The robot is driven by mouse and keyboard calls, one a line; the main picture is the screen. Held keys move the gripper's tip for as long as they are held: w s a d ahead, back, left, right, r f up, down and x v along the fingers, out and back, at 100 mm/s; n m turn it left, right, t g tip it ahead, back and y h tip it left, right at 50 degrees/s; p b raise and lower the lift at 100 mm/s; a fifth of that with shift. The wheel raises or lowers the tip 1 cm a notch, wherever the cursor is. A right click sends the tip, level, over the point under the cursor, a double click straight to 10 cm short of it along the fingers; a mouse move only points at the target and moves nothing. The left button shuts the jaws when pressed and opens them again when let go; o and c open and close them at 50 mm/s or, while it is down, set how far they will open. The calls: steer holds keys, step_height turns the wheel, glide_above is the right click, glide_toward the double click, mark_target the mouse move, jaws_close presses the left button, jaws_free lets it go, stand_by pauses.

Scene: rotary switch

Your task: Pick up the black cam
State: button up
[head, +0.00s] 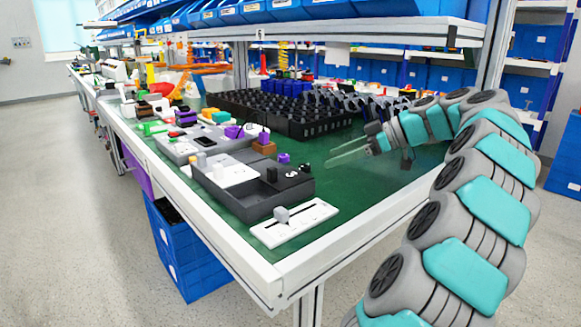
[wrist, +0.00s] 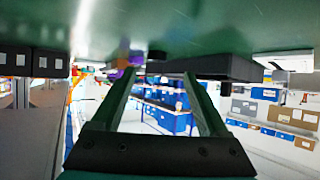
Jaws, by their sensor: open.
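A small black part (head: 290,171), likely the black cam, sits at the right end of the dark grey tray (head: 235,205) in the head view. Another small black piece (head: 305,168) is beside it. My gripper (head: 328,160) is open and empty, apart from the tray, to its right and above the green bench top. Its fingers point left toward the tray. The wrist view looks upside down; my gripper's open fingers (wrist: 160,73) show there with nothing between them. The tray (wrist: 222,68) is beyond them, and I cannot make out the cam for certain.
A white slider plate (head: 294,222) lies in front of the tray. A purple piece (head: 284,158) and a brown block (head: 264,147) stand behind it. A black grid of bins (head: 290,118) fills the back. The green bench top (head: 370,185) is clear below my gripper.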

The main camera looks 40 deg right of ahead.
mark_target(302, 167)
steer(key=shift+w+a+f, duration=0.35)
steer(key=shift+w+a, duration=0.05)
steer(key=shift+w, duration=0.05)
steer(key=x, duration=0.2)
steer(key=p+x, duration=0.1)
steer(key=x, duration=0.2)
steer(key=shift+w+r, duration=0.1)
steer(key=shift+w, duration=0.4)
jaws_close()
